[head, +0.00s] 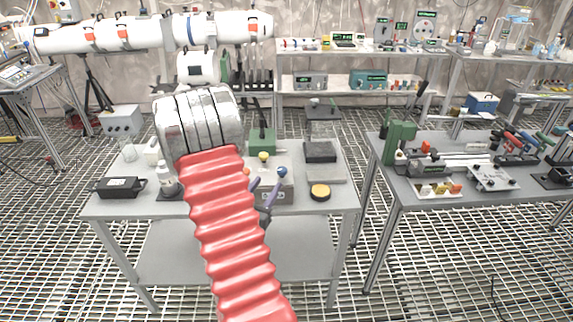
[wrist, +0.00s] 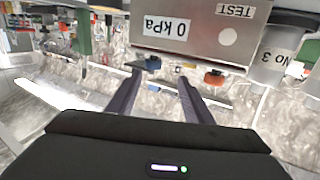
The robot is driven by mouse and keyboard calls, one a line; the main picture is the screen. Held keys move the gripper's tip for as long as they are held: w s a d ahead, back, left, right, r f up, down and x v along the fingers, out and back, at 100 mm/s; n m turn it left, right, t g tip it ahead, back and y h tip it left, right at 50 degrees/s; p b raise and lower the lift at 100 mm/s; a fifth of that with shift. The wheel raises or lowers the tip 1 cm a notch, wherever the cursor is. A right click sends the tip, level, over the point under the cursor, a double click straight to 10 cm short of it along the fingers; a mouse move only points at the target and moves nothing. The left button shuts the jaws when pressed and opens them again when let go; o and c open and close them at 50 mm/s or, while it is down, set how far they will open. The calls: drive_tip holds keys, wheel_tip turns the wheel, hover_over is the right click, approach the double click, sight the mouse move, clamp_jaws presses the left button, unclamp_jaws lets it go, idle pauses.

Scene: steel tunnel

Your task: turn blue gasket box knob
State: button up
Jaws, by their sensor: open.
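The gasket box (head: 284,192) is a grey metal box on the near table, partly hidden behind my arm in the head view. In the wrist view the box (wrist: 200,35) appears upside down, with labels "0 kPa" and "TEST". Its blue knob (head: 282,171) shows at the box's right in the head view.
A green device (head: 262,141) with a lever stands behind the box. A yellow-topped black button (head: 320,192) and a dark block (head: 320,151) are to the right. A second table (head: 420,190) stands right.

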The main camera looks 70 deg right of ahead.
sight(282, 173)
drive_tip(key=shift+s+d+g, duration=0.1)
drive_tip(key=shift+s+g, duration=0.2)
drive_tip(key=shift+s, duration=0.35)
drive_tip(key=shift+d, duration=0.1)
drive_tip(key=d, duration=1.3)
drive_tip(key=shift+w+d, duration=0.1)
drive_tip(key=shift+d, duration=0.25)
drive_tip(key=shift+c, duration=0.7)
drive_tip(key=shift+f, duration=0.1)
drive_tip(key=c, duration=0.9)
drive_tip(key=shift+a, duration=0.2)
drive_tip(key=shift+d, duration=0.1)
